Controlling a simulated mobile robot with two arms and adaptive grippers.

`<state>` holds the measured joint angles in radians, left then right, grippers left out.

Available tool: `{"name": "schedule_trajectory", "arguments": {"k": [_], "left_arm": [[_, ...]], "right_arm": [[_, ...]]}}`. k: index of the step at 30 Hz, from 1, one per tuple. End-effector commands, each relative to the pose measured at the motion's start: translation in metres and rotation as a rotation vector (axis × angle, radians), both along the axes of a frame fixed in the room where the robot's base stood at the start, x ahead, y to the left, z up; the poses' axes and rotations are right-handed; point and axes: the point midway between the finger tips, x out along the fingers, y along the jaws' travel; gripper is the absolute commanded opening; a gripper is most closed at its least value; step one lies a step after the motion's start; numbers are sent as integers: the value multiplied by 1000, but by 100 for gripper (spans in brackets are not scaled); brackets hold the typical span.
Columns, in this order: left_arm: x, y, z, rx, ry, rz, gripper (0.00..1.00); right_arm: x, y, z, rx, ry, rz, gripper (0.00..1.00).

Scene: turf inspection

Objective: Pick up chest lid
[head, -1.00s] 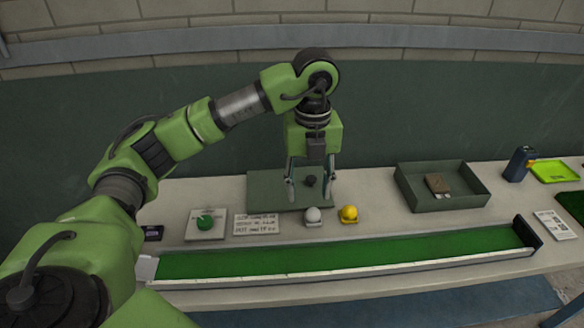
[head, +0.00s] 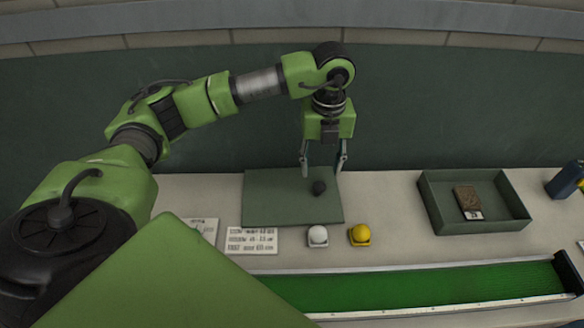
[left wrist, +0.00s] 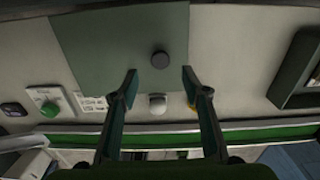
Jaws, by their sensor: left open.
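The chest lid (head: 270,196) is a flat grey-green panel lying on the table, with a dark round knob (head: 319,188) on top. In the left wrist view the lid (left wrist: 105,45) fills the upper middle, its knob (left wrist: 160,60) just beyond and between the fingertips. My left gripper (head: 322,172) is open and empty, pointing down near the lid's back right part. Its two fingers (left wrist: 159,75) are spread wide, with no contact with the knob visible. My right gripper is not in view.
An open grey-green tray-like box (head: 432,205) holding a brown item (head: 467,197) stands right of the lid. A long green turf strip (head: 420,290) runs along the front.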

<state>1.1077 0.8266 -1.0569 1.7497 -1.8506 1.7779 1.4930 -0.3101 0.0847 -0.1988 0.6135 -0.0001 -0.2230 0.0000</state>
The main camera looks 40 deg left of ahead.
Motion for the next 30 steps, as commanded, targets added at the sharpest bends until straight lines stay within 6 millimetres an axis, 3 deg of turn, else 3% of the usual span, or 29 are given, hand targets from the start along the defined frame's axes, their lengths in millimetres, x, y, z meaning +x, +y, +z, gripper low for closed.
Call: {"name": "schedule_trajectory", "arguments": {"k": [9,16,25,26,30], "left_arm": [[-2,0,-26,1,5,0,43],[-2,0,-60,0,2,0,43],[-1,0,-68,0,0,0,43],[-1,0,-68,0,0,0,37],[-1,0,-68,-1,-1,0,1]], "right_arm": [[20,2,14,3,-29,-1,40],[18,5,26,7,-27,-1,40],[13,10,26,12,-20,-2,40],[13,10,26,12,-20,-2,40],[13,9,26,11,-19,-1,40]]}}
